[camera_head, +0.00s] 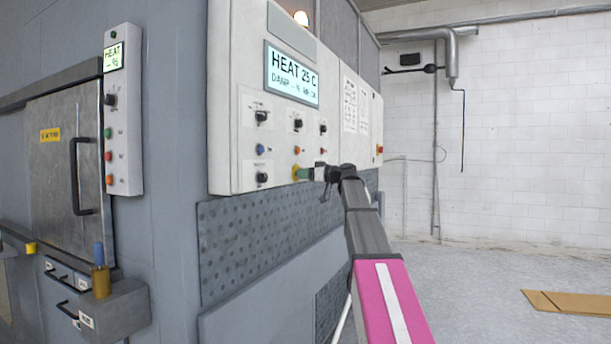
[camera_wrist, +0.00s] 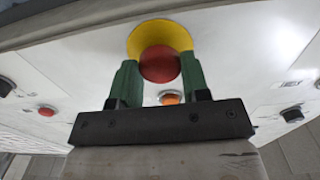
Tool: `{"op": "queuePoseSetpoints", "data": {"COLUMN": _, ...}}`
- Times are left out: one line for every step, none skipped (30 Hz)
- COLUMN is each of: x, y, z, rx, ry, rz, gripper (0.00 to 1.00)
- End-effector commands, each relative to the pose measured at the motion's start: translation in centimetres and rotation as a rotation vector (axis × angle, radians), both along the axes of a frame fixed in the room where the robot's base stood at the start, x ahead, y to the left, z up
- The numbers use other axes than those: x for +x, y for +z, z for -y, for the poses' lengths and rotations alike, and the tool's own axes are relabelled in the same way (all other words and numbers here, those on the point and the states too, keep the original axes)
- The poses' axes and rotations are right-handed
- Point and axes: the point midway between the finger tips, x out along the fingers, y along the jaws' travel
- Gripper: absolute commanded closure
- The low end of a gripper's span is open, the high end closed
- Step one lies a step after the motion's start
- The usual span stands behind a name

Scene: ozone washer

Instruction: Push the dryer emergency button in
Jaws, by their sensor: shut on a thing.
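The dryer emergency button is a red round cap (camera_wrist: 160,64) on a yellow base (camera_wrist: 158,34), on the lower part of the white control panel (camera_head: 232,135). In the head view only the yellow edge of the base (camera_head: 295,171) shows beside my gripper (camera_head: 302,173). In the wrist view the green fingers of my gripper (camera_wrist: 158,72) stand on either side of the red cap and are shut on it. How deep the button sits cannot be told.
The panel carries black knobs (camera_head: 261,116), small coloured buttons (camera_head: 260,149) and a display (camera_head: 291,75). The grey floor (camera_head: 480,265) at the right is mostly clear.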

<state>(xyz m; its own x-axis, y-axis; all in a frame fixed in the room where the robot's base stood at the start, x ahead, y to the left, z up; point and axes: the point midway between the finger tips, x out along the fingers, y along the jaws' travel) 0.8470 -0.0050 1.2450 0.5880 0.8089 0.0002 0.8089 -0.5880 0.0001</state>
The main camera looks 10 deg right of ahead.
Motion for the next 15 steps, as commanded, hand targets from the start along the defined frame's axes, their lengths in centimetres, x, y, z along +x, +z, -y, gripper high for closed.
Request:
{"op": "queuePoseSetpoints", "data": {"x": 0.18, "y": 0.00, "z": -0.24, "rx": 0.000, "ry": 0.001, "rz": 0.000, "gripper": 1.00}}
{"op": "queuePoseSetpoints", "data": {"x": 0.35, "y": 0.01, "z": -0.44, "rx": 0.000, "ry": 0.001, "rz": 0.000, "gripper": 1.00}}
{"op": "queuePoseSetpoints", "data": {"x": 0.58, "y": 0.01, "z": -0.73, "rx": -0.001, "ry": 0.001, "rz": -0.001, "gripper": 1.00}}
{"op": "queuePoseSetpoints", "data": {"x": 0.70, "y": 0.00, "z": -0.90, "rx": -0.001, "ry": 0.001, "rz": -0.001, "gripper": 1.00}}
{"op": "queuePoseSetpoints", "data": {"x": 0.75, "y": 0.00, "z": -0.99, "rx": -0.001, "ry": 0.001, "rz": -0.001, "gripper": 1.00}}
{"op": "queuePoseSetpoints", "data": {"x": 0.73, "y": -0.01, "z": -0.98, "rx": -0.001, "ry": 0.001, "rz": -0.001, "gripper": 1.00}}
{"op": "queuePoseSetpoints", "data": {"x": 0.71, "y": -0.02, "z": -0.96, "rx": -0.001, "ry": 0.000, "rz": -0.001, "gripper": 1.00}}
{"op": "queuePoseSetpoints", "data": {"x": 0.71, "y": -0.01, "z": -0.98, "rx": -0.001, "ry": 0.000, "rz": -0.001, "gripper": 1.00}}
{"op": "queuePoseSetpoints", "data": {"x": 0.73, "y": -0.01, "z": -0.98, "rx": -0.001, "ry": 0.001, "rz": -0.001, "gripper": 1.00}}
{"op": "queuePoseSetpoints", "data": {"x": 0.73, "y": -0.01, "z": -0.99, "rx": -0.001, "ry": 0.001, "rz": -0.001, "gripper": 1.00}}
{"op": "queuePoseSetpoints", "data": {"x": 0.74, "y": -0.01, "z": -1.00, "rx": -0.001, "ry": 0.000, "rz": -0.001, "gripper": 1.00}}
{"op": "queuePoseSetpoints", "data": {"x": 0.74, "y": 0.00, "z": -1.01, "rx": -0.001, "ry": 0.001, "rz": -0.001, "gripper": 0.48}}
{"op": "queuePoseSetpoints", "data": {"x": 0.75, "y": 0.00, "z": -1.00, "rx": -0.001, "ry": 0.001, "rz": -0.001, "gripper": 0.38}}
{"op": "queuePoseSetpoints", "data": {"x": 0.75, "y": 0.00, "z": -1.00, "rx": -0.001, "ry": 0.001, "rz": -0.001, "gripper": 0.31}}
{"op": "queuePoseSetpoints", "data": {"x": 0.75, "y": -0.01, "z": -0.99, "rx": 0.000, "ry": 0.001, "rz": 0.000, "gripper": 0.31}}
